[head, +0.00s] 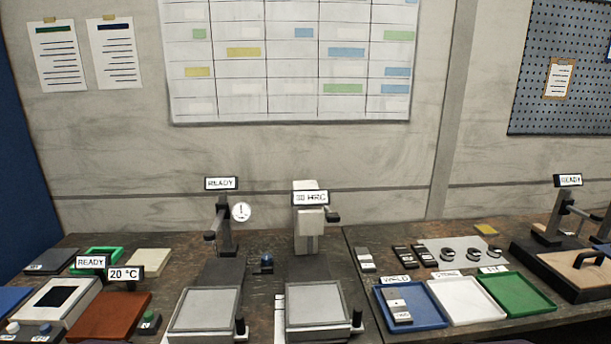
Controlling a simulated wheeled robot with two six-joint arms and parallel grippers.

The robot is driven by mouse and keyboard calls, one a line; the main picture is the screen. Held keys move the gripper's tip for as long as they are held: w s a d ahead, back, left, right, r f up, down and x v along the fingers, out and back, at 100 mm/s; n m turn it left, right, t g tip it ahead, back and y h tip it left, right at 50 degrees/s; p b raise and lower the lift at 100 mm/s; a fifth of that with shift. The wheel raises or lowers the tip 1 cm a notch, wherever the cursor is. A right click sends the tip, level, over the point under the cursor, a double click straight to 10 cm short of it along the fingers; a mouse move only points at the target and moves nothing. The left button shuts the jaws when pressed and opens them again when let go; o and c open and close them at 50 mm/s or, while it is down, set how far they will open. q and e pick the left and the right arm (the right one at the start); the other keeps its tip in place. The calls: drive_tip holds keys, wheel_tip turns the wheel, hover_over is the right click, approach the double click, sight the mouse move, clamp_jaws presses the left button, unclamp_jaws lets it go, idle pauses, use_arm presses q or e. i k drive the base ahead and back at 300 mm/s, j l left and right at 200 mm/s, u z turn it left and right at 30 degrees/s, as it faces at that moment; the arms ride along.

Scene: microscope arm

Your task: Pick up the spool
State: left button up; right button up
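I cannot tell for sure which thing is the spool. A small dark round piece with a blue middle (266,262) stands on the bench between the two central instruments. Three dark ring-shaped pieces (447,254) sit on a light grey mat (462,243) at the back right of the bench; they are too small to make out well. Neither of my grippers shows in the head view.
Two instruments with square grey plates (205,309) (316,304) stand in the middle. Blue (433,319), white (470,307) and green (530,303) trays lie right of them. A dark stand (546,238) is at far right.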

sight(474, 255)
drive_tip(key=i+l, duration=0.15)
drive_tip(key=l, duration=0.3)
drive_tip(key=i+l+z, duration=0.1)
drive_tip(key=l, duration=0.3)
drive_tip(key=i+l, duration=0.3)
drive_tip(key=l, duration=0.15)
drive_tip(key=i+l+z, duration=0.1)
drive_tip(key=l, duration=0.35)
drive_tip(key=i+l, duration=0.25)
drive_tip(key=l, duration=0.15)
drive_tip(key=i+l+z, duration=0.1)
drive_tip(key=l, duration=0.3)
drive_tip(key=i+l, duration=0.35)
drive_tip(key=l+z, duration=0.05)
